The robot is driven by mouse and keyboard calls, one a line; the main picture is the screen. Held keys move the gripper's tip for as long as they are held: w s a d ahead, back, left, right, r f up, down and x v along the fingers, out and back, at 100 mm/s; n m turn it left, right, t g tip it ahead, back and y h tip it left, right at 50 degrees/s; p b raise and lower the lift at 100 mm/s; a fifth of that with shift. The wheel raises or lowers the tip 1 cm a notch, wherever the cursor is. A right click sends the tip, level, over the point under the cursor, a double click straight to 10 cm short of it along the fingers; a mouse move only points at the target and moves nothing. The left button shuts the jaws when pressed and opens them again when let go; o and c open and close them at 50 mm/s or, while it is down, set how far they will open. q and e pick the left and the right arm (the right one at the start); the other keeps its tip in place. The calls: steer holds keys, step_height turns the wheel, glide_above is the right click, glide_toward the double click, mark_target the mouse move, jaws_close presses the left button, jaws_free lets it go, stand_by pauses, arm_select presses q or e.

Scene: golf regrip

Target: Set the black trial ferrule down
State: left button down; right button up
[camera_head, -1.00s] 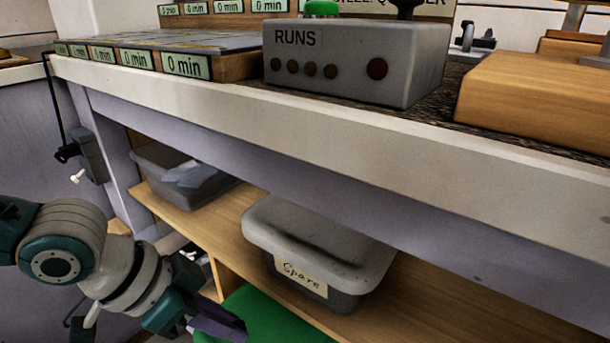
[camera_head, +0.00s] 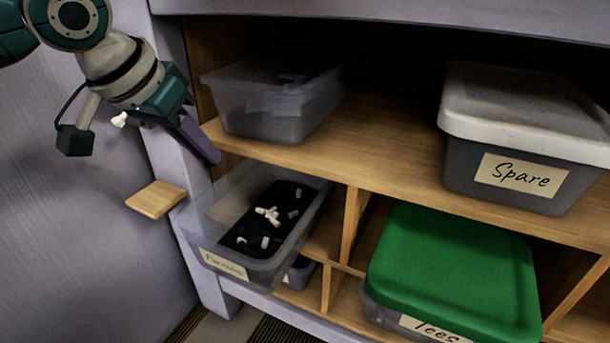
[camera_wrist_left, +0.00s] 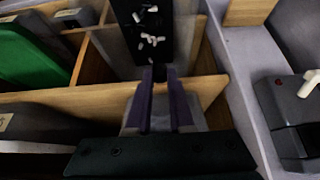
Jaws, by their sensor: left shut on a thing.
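My left gripper (camera_head: 212,158) is at the upper left, in front of the left end of the shelves. Its purple fingers also show in the left wrist view (camera_wrist_left: 160,75), close together and pointing toward an open bin. They are shut on a small dark thing, the black trial ferrule, which I can barely make out against the dark background. The open clear bin (camera_head: 196,243) with a label, perhaps "Ferrules", juts from the lower shelf. It holds black contents and several white pieces. My gripper is above and left of this bin. My right gripper is not in view.
A grey tub (camera_head: 265,120) and a lidded Spare box (camera_head: 520,185) stand on the upper shelf (camera_head: 385,140). A green-lidded Tees box (camera_head: 450,270) is below. Wooden dividers (camera_head: 350,225) separate the compartments. A small wooden ledge (camera_head: 156,198) juts out at the left.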

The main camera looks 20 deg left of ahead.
arm_select(q)
steer(key=b, duration=0.6)
glide_above(231, 243)
steer(key=s, duration=0.2)
step_height(231, 243, down, 12)
steer(key=shift+r, duration=0.1)
step_height(231, 243, down, 5)
steer(key=b, duration=0.2)
steer(key=shift+a+b, duration=0.1)
steer(key=shift+b, duration=0.3)
steer(key=shift+w, duration=0.1)
steer(key=c, duration=1.3)
jaws_free()
steer(key=o, duration=0.5)
